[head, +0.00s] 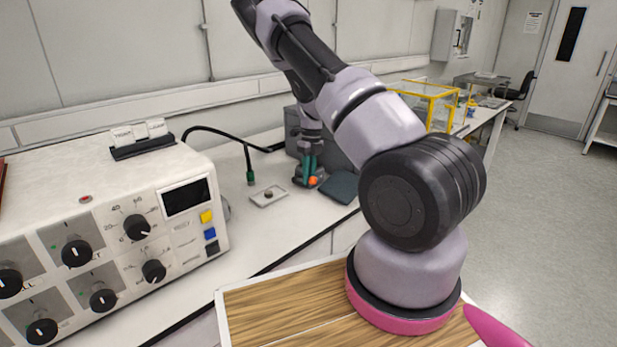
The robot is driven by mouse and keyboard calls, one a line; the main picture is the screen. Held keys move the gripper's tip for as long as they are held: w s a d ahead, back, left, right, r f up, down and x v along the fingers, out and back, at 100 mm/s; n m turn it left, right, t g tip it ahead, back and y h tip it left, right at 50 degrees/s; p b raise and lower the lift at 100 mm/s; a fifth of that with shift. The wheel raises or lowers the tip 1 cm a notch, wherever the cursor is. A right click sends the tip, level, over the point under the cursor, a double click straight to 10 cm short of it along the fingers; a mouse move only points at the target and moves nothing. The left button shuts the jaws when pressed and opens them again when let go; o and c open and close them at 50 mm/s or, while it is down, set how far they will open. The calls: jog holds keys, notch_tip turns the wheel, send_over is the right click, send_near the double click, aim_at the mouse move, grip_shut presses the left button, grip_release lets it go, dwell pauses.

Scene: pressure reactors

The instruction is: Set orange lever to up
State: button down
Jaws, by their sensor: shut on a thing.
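The orange lever shows as a small orange spot (313,181) low at the front of a grey device (340,152) on the white bench. My gripper (309,177) reaches down from above with its teal fingers at the lever. The fingers are closed on the orange lever and cover part of it. The lever's tilt is too small and too hidden to tell. My arm's links hide the right part of the grey device.
A control box (105,200) with several black knobs fills the left. A green-tipped black cable (250,178) and a small plate (268,196) are left of the gripper. A yellow frame (428,92) stands behind.

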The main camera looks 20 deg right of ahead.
jog(key=c, duration=1.1)
grip_release()
jog(key=shift+r, duration=0.15)
jog(key=v, duration=1)
jog(key=shift+w+r, duration=0.1)
jog(key=shift+r, duration=0.2)
